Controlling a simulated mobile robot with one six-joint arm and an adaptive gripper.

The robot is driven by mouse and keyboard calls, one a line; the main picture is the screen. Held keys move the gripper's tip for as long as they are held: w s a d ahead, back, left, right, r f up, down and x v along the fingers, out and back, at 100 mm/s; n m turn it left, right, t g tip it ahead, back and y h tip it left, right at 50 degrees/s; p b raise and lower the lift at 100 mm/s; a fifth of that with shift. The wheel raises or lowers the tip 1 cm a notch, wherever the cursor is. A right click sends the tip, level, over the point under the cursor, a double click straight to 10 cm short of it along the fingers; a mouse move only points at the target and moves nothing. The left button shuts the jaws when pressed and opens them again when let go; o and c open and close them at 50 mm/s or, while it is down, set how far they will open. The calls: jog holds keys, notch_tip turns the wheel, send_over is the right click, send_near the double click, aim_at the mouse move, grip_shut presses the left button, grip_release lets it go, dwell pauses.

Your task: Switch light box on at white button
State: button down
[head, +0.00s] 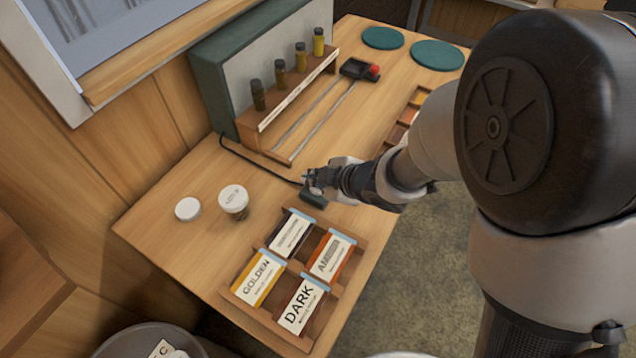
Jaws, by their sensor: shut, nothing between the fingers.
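The light box (213,90) is a dark green case with a dull grey front panel that does not look lit. A black cable runs from it across the table to a small dark green switch box (314,200). My gripper (310,184) is shut and empty, right at the switch box and covering its upper part. I cannot tell whether the fingers touch it. The white button is hidden behind my gripper.
A wooden rack with several vials (281,74) stands before the panel. A white-lidded jar (234,204) and a loose white lid (187,209) are left of my gripper. A wooden tray of labelled cards (350,262) lies in front. Green discs (437,54) lie at the back.

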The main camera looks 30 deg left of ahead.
aim_at(316, 188)
jog(key=shift+f, duration=0.15)
jog(key=shift+r+p, duration=0.75)
jog(key=shift+r, duration=0.05)
notch_tip(316, 188, up, 6)
jog(key=p, duration=0.5)
jog(key=shift+p, duration=0.4)
